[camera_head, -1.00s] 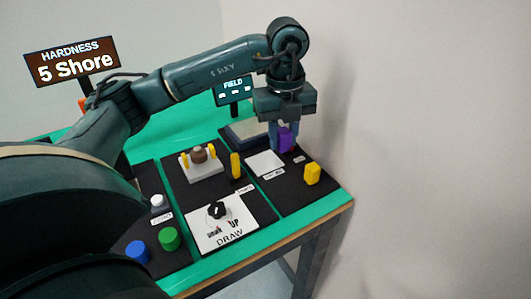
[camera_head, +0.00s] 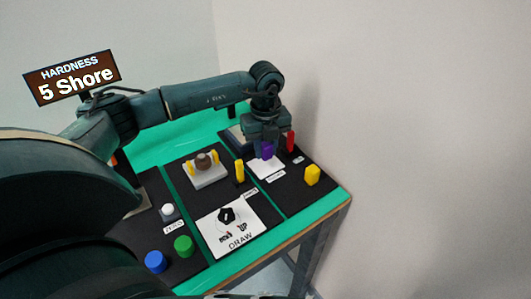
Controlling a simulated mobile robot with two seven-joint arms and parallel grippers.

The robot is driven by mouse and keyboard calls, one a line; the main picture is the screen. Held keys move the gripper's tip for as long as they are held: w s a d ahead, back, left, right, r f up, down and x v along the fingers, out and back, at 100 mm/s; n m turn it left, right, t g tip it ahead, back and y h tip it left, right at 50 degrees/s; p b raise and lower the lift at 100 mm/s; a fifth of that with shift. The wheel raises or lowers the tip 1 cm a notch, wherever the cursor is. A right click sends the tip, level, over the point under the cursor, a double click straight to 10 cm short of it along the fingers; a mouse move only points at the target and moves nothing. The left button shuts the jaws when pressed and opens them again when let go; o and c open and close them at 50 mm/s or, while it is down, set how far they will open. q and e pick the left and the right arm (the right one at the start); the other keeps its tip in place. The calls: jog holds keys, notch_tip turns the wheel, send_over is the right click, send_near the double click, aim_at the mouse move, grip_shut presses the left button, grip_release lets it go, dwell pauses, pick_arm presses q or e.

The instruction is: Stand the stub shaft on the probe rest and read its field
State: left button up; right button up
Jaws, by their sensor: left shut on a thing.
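My left gripper (camera_head: 266,154) is shut on a purple piece, which I take to be the stub shaft (camera_head: 267,149). It holds the piece upright over the white pad (camera_head: 265,168) at the right of the table. I cannot tell whether the piece touches the pad. The pad may be the probe rest; its label is too small to read. The FIELD display is hidden behind my left arm. My right gripper is not in view.
A red post (camera_head: 291,141) stands close right of the gripper, and a yellow block (camera_head: 312,175) nearer the table edge. A grey fixture (camera_head: 209,178) holds a brown part. A yellow post (camera_head: 239,172) stands beside it. The HARDNESS sign (camera_head: 73,79) reads 5 Shore.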

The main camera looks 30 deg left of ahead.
aim_at(266, 144)
pick_arm(q)
notch_tip(266, 144, down, 2)
jog(key=shift+f, duration=0.2)
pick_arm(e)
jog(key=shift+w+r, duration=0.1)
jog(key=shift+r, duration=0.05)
pick_arm(q)
jog(key=shift+f, duration=0.2)
jog(key=o, duration=1)
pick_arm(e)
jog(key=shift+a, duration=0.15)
pick_arm(q)
jog(key=shift+r, duration=0.2)
notch_tip(266, 144, up, 11)
jog(key=shift+r, duration=0.5)
